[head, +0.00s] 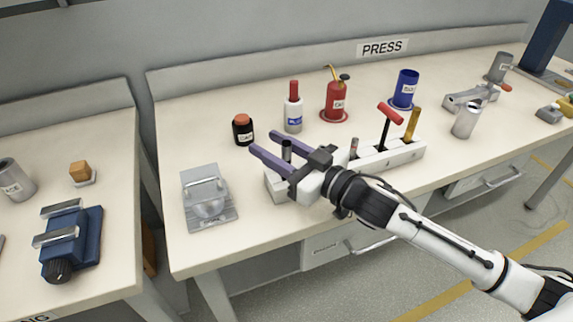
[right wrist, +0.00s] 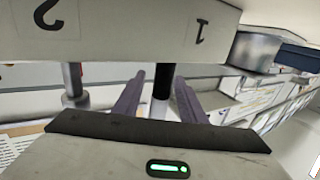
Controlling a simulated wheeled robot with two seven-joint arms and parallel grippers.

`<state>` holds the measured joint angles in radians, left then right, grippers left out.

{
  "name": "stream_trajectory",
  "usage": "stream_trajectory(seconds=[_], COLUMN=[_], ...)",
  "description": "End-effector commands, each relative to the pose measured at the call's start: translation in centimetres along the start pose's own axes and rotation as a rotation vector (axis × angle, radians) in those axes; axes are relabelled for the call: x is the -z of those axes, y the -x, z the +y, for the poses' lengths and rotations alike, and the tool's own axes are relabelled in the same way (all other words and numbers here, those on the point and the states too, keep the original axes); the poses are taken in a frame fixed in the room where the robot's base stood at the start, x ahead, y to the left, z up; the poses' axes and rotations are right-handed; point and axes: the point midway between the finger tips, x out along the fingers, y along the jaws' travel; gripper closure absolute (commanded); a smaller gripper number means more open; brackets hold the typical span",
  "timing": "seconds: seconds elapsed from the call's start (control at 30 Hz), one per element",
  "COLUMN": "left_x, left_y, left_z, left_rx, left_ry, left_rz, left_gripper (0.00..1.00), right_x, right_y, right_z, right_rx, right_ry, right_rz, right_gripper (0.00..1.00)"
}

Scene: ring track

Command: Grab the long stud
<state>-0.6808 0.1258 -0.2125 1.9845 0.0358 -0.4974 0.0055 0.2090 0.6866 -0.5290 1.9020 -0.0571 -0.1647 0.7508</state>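A white rack (head: 371,162) with numbered slots stands at the front of the press bench. A dark upright stud (head: 287,147) stands at its left end; it also shows in the right wrist view (right wrist: 163,82). A shorter-looking grey stud (head: 353,148) stands further right in the rack and also shows in the right wrist view (right wrist: 72,82). My right gripper (head: 265,143) has its two purple fingers on either side of the dark stud. In the right wrist view, small gaps show between the stud and both fingers (right wrist: 159,78). My left gripper is out of view.
A red-handled tool (head: 388,118) and a yellow-topped piece (head: 412,124) stand upright in the rack. A clear fixture (head: 208,198) lies to the left. A black jar (head: 243,130), white bottle (head: 293,115), red can (head: 337,100) and blue cup (head: 405,88) stand behind.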

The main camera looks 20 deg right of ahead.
Motion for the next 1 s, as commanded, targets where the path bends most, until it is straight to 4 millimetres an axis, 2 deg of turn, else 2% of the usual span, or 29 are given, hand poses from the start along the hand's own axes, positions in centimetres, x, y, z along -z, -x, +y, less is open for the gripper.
stream_trajectory(seconds=[0.17,0.4,0.73,0.87,1.0], left_x=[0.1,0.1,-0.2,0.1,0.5], left_y=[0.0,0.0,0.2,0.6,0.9], left_z=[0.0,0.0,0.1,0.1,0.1], left_rx=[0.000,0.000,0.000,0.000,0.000], left_ry=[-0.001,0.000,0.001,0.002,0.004], left_rz=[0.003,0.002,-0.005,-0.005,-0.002], left_gripper=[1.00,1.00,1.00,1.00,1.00], right_x=[0.0,0.0,0.6,2.7,5.6], right_y=[0.0,0.0,0.0,0.0,0.0], right_z=[0.0,0.0,0.0,0.0,0.0], right_rx=[0.000,0.000,0.001,0.001,0.001], right_ry=[0.000,0.000,0.001,0.004,0.005], right_rz=[0.000,0.000,0.003,0.006,0.005], right_gripper=[0.63,1.00,1.00,1.00,1.00])
